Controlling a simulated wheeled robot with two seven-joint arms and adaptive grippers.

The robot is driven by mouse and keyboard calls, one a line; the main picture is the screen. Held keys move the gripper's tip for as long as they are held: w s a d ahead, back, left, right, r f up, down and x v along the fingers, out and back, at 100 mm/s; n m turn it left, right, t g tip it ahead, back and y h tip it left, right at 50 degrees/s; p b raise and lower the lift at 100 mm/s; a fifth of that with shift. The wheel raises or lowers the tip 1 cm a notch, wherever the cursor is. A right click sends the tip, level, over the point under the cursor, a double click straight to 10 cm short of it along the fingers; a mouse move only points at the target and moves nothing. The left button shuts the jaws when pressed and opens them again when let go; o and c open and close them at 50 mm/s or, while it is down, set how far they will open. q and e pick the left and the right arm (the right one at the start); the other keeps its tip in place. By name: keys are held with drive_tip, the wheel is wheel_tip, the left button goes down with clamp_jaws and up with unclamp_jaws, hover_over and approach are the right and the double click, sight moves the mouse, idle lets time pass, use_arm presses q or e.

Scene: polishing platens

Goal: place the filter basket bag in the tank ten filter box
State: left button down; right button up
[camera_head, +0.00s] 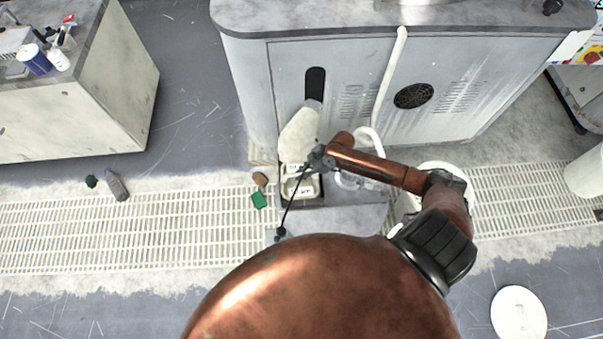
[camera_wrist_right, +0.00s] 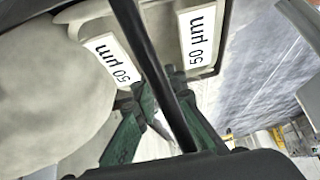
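The pale filter basket bag (camera_head: 297,136) is at the front of the grey cabinet in the head view, with its narrow end upward. Just below is the dark-rimmed filter box (camera_head: 318,196) with pale contents. A second "50 µm" label (camera_wrist_right: 198,35) shows on a pale part beyond the fingers. My left gripper is out of view.
The cabinet (camera_head: 440,70) with a white pipe (camera_head: 390,75) stands behind. A brown lump (camera_head: 260,179) and green piece (camera_head: 259,199) lie left of the box on the floor grating (camera_head: 130,230). A white lid (camera_head: 518,313) lies at lower right.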

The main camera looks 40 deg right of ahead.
drive_tip(key=o, duration=0.4)
drive_tip(key=shift+o, duration=0.2)
